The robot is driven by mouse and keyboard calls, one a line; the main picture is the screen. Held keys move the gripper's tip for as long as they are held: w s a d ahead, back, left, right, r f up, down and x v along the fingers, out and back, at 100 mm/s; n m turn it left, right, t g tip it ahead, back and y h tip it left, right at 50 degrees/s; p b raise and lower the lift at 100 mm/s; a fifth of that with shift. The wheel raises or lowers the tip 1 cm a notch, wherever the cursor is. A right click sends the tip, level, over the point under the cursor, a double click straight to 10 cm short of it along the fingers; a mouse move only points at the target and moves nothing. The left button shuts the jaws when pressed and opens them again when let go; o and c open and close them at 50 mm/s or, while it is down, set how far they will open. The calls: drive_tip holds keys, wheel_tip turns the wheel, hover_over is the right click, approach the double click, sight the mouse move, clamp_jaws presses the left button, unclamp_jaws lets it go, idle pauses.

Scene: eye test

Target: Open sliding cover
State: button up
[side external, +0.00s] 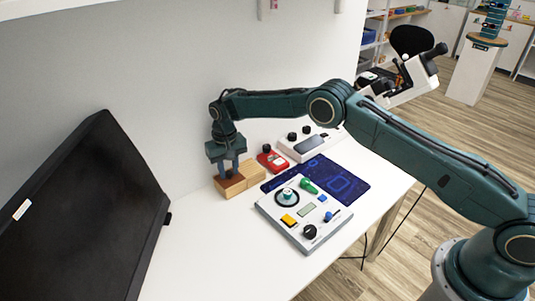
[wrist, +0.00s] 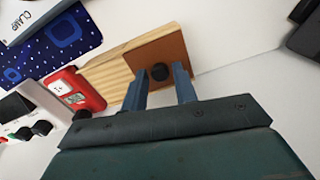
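A light wooden box (side external: 252,173) sits on the white table near the wall; it also shows in the wrist view (wrist: 104,74). Its reddish-brown cover (wrist: 165,47) lies over one end and carries a round black knob (wrist: 160,72). In the side view the cover (side external: 228,189) is at the box's left end. My gripper (wrist: 160,68) points down at the cover with its two blue fingers apart. The knob appears between the fingertips with gaps on both sides. In the side view my gripper (side external: 228,170) is right over the cover; contact cannot be told.
A red device (side external: 271,159) stands close beside the box. A white control panel (side external: 305,216) with knobs and a dark blue mat (side external: 345,181) lie to the right. A large black screen (side external: 80,225) stands at left. The table between screen and box is clear.

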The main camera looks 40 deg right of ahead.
clamp_jaws()
drive_tip(key=d, duration=0.7)
drive_tip(key=shift+o, duration=2)
unclamp_jaws()
drive_tip(key=shift+r, duration=0.1)
wheel_tip(320, 180, up, 14)
drive_tip(key=shift+f, duration=0.2)
